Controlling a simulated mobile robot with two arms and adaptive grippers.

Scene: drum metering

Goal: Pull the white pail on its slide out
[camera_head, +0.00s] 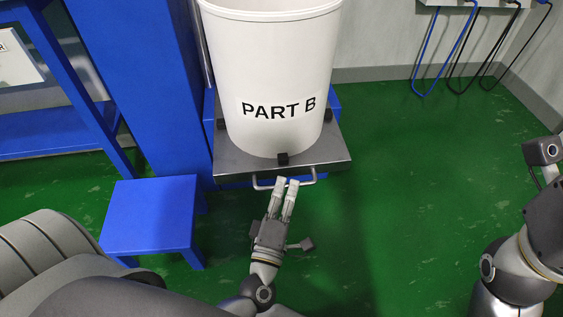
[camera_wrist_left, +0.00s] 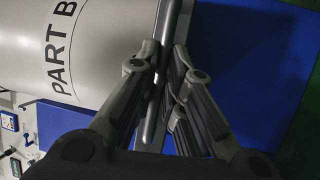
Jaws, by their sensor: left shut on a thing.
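The white pail (camera_head: 270,75), marked PART B, stands upright on a grey metal slide plate (camera_head: 325,152) in the head view. A bar handle (camera_head: 305,183) runs along the plate's front edge. My left gripper (camera_head: 286,184) is at the handle, its fingers shut on the bar. In the left wrist view, the fingers (camera_wrist_left: 158,70) close around the handle bar (camera_wrist_left: 164,25), with the pail (camera_wrist_left: 75,45) to the left. My right arm shows at the right edge of the head view, but its fingers are not clearly visible.
A low blue stool (camera_head: 150,215) stands left of the slide, close to a blue frame post (camera_head: 150,80). Blue and black cables (camera_head: 465,50) hang on the back wall. The green floor (camera_head: 410,170) is clear in front of and right of the slide.

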